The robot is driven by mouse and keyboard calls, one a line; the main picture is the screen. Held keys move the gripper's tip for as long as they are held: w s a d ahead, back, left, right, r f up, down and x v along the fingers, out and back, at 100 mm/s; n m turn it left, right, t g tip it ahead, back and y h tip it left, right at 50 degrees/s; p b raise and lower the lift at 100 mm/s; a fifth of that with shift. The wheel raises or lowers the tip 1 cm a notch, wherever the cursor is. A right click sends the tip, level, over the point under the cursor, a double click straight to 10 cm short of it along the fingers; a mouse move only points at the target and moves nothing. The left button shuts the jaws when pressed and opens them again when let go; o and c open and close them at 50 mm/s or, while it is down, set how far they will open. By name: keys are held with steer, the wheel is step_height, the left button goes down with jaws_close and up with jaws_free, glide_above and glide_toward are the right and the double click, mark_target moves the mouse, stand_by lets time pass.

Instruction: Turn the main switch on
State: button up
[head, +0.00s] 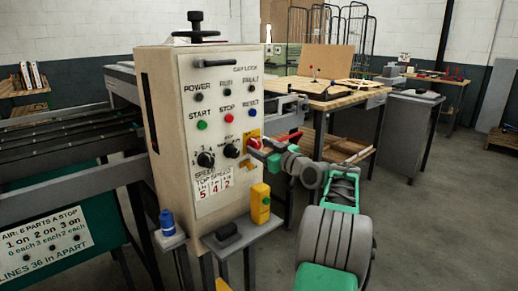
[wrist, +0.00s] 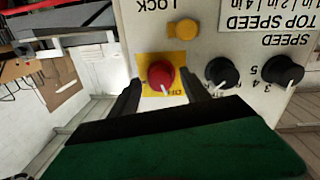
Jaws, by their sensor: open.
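The main switch is a red knob on a yellow plate, on the lower right of the beige control box (head: 180,85). In the wrist view, which is upside down, the red knob (wrist: 160,75) sits on its yellow plate (wrist: 147,62) with a small white mark at its lower edge. My gripper (wrist: 161,92) is open, one dark finger on each side of the knob. I cannot tell whether the fingers touch it. In the head view my gripper (head: 264,143) is at the box's right edge and partly hides the switch.
Black dial knobs (wrist: 222,72) sit close beside the switch. Green, red and blue buttons (head: 225,116) are above it. A yellow bottle (head: 260,203) and a blue bottle (head: 167,222) stand on ledges below.

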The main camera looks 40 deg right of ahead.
steer(key=shift+c, duration=0.5)
jaws_close()
steer(key=shift+a, duration=0.2)
steer(key=shift+d, duration=0.1)
